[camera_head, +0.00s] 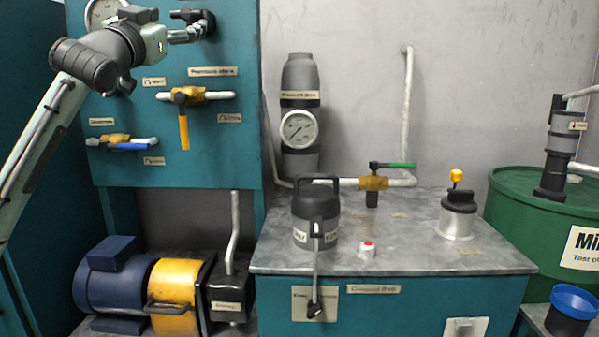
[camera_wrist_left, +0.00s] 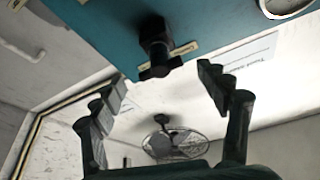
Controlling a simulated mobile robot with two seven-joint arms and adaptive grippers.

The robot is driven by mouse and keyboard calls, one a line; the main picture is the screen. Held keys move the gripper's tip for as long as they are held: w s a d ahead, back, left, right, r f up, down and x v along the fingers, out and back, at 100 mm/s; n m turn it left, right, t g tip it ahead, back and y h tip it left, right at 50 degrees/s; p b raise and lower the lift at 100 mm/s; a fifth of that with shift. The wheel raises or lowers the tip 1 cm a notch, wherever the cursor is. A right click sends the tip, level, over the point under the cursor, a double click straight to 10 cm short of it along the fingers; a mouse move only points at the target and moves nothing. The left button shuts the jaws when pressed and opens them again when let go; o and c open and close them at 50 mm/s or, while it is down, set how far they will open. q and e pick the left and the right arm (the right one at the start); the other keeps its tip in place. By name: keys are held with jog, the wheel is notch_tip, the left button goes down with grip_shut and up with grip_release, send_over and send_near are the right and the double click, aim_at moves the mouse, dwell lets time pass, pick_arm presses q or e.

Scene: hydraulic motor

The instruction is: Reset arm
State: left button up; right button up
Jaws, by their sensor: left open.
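My left arm enters the camera_head view from the left edge and reaches up to the teal panel (camera_head: 215,135). My left gripper (camera_head: 192,25) is at the panel's upper part, small and partly confused with the fittings behind it. In the left wrist view my left gripper (camera_wrist_left: 165,98) shows two dark fingers spread wide with nothing between them. Beyond them, a black knob or valve (camera_wrist_left: 155,45) stands out from the teal panel (camera_wrist_left: 95,30), apart from the fingers. My right gripper is not in view.
Yellow-handled (camera_head: 184,125) and blue-handled (camera_head: 125,146) valves sit below my left arm. A grey bench (camera_head: 400,255) carries a dark canister (camera_head: 316,215), a green-handled valve (camera_head: 390,166) and a red button (camera_head: 367,248). A green drum (camera_head: 520,215) stands right. A ceiling fan (camera_wrist_left: 175,142) shows.

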aim_at(185, 17)
pick_arm(q)
jog(key=x, duration=0.6)
jog(key=shift+w+d+r, duration=0.1)
jog(key=shift+w, duration=0.15)
jog(key=shift+s+n, duration=0.1)
jog(key=shift+n, duration=0.4)
jog(key=shift+n+y, duration=0.6)
jog(key=shift+n, duration=0.1)
